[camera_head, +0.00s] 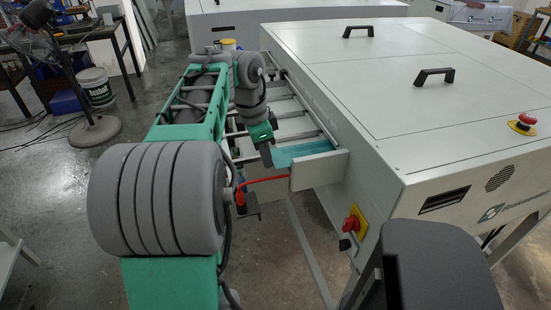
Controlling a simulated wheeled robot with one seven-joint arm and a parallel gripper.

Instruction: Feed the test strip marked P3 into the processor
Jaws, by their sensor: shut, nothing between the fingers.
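A flat teal strip (303,150) lies on the feed end of the grey processor (430,90), behind an upright grey end plate. No P3 mark can be read on it at this size. My gripper (266,161) points down at the left end of the strip, shut with nothing held. Its fingertips are small and dark here, and I cannot tell whether they touch the strip. My green and grey arm hides part of the feed table's left side.
Metal rails and rollers (285,105) run along the feed side. A thin red bar (265,181) sticks out near the end plate (318,170). The processor carries red stop buttons (352,223). A bucket (96,88) and a stand are at the left. Open floor lies in front.

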